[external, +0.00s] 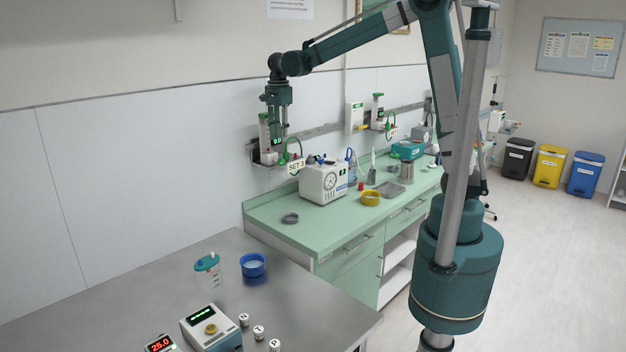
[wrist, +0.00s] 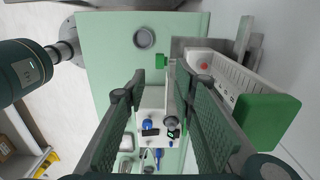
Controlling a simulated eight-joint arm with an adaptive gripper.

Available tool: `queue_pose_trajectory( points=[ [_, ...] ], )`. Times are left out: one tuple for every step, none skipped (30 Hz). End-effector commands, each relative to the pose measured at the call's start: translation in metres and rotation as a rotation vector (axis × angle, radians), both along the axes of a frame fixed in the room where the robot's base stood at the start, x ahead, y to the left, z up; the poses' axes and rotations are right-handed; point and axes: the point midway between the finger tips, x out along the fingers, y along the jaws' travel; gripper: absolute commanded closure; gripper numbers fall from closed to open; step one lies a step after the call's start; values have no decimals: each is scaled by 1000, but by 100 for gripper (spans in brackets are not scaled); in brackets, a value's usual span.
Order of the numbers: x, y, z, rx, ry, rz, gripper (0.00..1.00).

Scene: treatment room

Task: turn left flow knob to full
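The left flow unit (external: 265,131) is a pale upright body on the wall rail. I cannot tell for certain which green part is the knob. My gripper (external: 278,131) points down in front of the unit. Its fingers (wrist: 160,82) are apart, with nothing between them.
A sign reading SET 3 (external: 296,166) hangs below the unit. A white box with a dial (external: 323,184) stands on the green counter (external: 300,232). A second flow unit (external: 377,112) is farther right on the rail. A grey ring (external: 290,218) and a yellow ring (external: 371,198) lie on the counter.

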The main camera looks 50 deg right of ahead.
Motion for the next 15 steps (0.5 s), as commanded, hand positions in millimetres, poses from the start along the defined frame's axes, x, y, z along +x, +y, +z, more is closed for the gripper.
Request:
queue_pose_trajectory(
  points=[
    [1,0,-7,0,0,0,73],
    [1,0,-12,-1,0,0,73],
    [1,0,-17,-1,0,0,73],
    [1,0,-20,-1,0,0,73],
    [1,0,-23,-1,0,0,73],
    [0,0,-26,-1,1,0,73],
    [0,0,-28,-1,1,0,73],
    [0,0,-29,-1,1,0,73],
    [0,0,-30,-2,1,0,73],
    [0,0,-30,-2,1,0,73],
    [0,0,-31,-2,1,0,73],
    [0,0,-31,-2,1,0,73],
    [0,0,-31,-2,1,0,73],
    [0,0,-31,-2,1,0,73],
    [0,0,-31,-2,1,0,73]
  ],
)
